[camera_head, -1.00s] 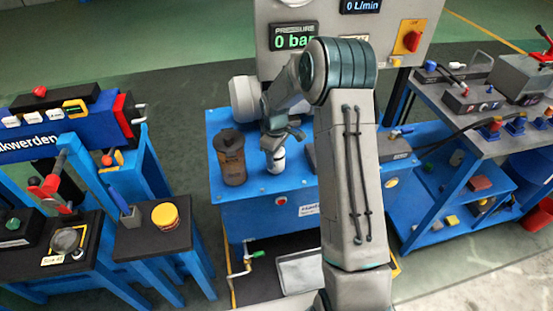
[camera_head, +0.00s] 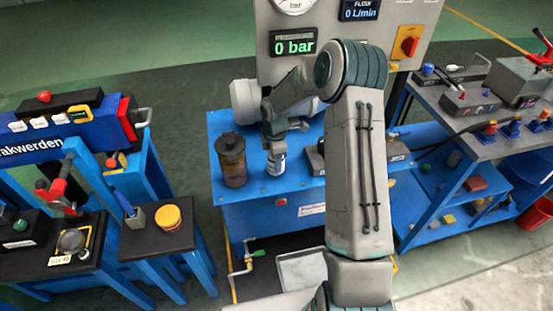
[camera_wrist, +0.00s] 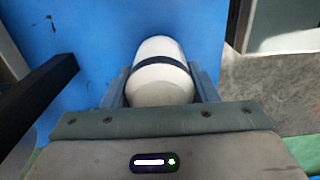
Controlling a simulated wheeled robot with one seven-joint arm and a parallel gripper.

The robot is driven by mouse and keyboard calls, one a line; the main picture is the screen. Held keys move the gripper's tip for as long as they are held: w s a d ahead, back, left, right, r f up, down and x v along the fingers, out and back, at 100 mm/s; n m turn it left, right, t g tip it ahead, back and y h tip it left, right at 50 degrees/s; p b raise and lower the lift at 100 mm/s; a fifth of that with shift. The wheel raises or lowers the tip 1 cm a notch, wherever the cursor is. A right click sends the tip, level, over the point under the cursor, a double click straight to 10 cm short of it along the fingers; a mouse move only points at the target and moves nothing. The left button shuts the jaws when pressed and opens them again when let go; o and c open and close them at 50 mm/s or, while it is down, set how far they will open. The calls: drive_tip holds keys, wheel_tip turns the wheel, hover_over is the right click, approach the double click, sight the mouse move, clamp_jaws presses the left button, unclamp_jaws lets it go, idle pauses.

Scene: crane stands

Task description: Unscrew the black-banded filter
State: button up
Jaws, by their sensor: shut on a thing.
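The black-banded filter (camera_wrist: 164,55) is a white, rounded cylinder with one thin black band, seen from above in the wrist view. It also shows in the head view (camera_head: 276,166), standing on the blue bench top (camera_head: 255,187). My gripper (camera_head: 276,153) is around it from above, with a finger on each side, shut on it. In the wrist view the jaws (camera_wrist: 161,85) press on both its sides. The filter's lower end and its thread are hidden.
A brown cylindrical container (camera_head: 231,163) stands just left of the filter. A grey panel with a "0 bar" display (camera_head: 293,43) rises behind. A yellow-lidded jar (camera_head: 167,217) sits on a small dark-topped stand at left. A cluttered table (camera_head: 480,130) stands at right.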

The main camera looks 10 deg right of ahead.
drive_tip(key=shift+w+r+n, duration=0.1)
drive_tip(key=shift+n, duration=0.4)
drive_tip(key=o, duration=1.3)
drive_tip(key=shift+c, duration=0.5)
drive_tip(key=shift+c, duration=0.5)
